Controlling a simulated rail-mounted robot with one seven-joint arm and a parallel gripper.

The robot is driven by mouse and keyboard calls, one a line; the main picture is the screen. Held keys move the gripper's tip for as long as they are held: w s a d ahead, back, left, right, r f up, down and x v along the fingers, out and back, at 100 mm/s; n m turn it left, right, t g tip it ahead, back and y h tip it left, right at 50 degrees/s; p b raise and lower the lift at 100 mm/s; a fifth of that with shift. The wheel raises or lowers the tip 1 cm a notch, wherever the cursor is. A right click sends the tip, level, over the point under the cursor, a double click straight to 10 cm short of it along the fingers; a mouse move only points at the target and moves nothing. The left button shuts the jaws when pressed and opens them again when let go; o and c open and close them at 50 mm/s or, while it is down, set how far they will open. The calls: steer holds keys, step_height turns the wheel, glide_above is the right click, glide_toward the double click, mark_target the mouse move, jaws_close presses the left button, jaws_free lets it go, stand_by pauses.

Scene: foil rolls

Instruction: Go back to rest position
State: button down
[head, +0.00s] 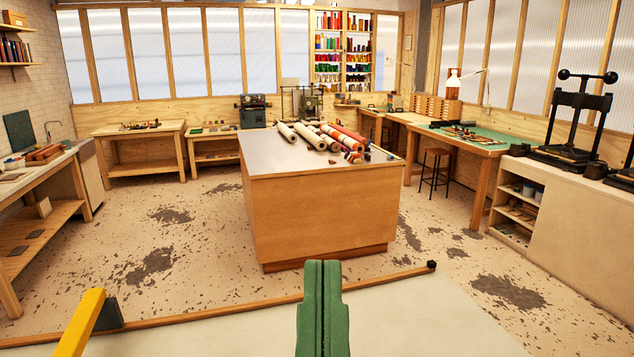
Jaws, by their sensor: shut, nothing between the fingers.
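My gripper (323,266) shows at the bottom centre of the head view. Its two green fingers are pressed together, with only a thin dark seam between them and nothing held. It is over the near pale surface (420,325), well apart from the foil rolls. Several rolls (320,136), cream, red and dark, lie on top of the wooden island (322,215) in the middle of the room.
A wooden strip (210,320) with a dark end edges the near surface. A yellow bar (80,322) stands at lower left. Benches line the walls; a green-topped table (480,139) and a black press (580,115) are at right. Floor around the island is clear.

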step_height(320, 180, up, 20)
steer(key=p, duration=1.6)
steer(key=shift+a, duration=0.2)
steer(key=shift+r, duration=0.1)
